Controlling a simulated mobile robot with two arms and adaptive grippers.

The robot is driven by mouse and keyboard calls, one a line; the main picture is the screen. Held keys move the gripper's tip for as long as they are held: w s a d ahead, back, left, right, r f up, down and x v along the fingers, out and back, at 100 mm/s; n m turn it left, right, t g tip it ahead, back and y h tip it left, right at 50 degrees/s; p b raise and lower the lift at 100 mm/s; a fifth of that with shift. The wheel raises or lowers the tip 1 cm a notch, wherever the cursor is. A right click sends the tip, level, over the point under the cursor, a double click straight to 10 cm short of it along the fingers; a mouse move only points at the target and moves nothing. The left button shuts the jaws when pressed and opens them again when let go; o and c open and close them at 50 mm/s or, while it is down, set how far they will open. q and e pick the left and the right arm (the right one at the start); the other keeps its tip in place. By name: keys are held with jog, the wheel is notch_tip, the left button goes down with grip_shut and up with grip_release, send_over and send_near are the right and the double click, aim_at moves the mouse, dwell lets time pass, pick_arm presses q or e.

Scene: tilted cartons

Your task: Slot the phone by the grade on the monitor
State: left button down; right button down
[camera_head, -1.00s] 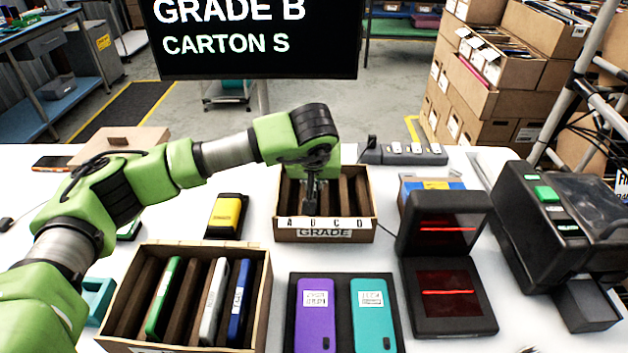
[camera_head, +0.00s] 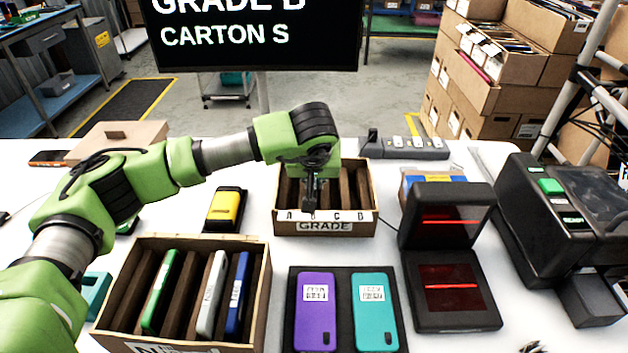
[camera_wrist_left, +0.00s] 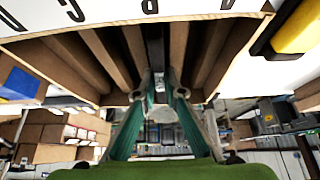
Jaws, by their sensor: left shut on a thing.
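The monitor (camera_head: 255,55) reads CARTON S under a grade line cut by the top edge; its letter looks like B. The GRADE carton (camera_head: 350,228) stands mid-table, with dark dividers and slot letters A to D along its front. My left gripper (camera_head: 310,200) points down into this carton, near letter B. In the left wrist view its fingers (camera_wrist_left: 158,94) are shut on a dark, narrow phone (camera_wrist_left: 155,50), which stands upright between two dividers. How deep the phone sits is hidden.
A second slotted carton (camera_head: 262,290) at front left holds green, white and blue phones. Purple (camera_head: 315,318) and teal (camera_head: 374,318) phones lie on a dark tray. A scanner with red lines (camera_head: 455,300) and a black printer (camera_head: 565,220) stand right. A yellow-topped device (camera_head: 225,209) lies left.

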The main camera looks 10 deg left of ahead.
pick_arm(q)
jog(key=shift+f+b, duration=0.25)
jog(key=shift+b, duration=0.1)
dwell(0.6)
jog(key=c, duration=2)
grip_release()
jog(key=v, duration=1.2)
jog(key=shift+s, duration=0.1)
jog(key=shift+r+p, duration=1.8)
jog(key=shift+r, duration=1.7)
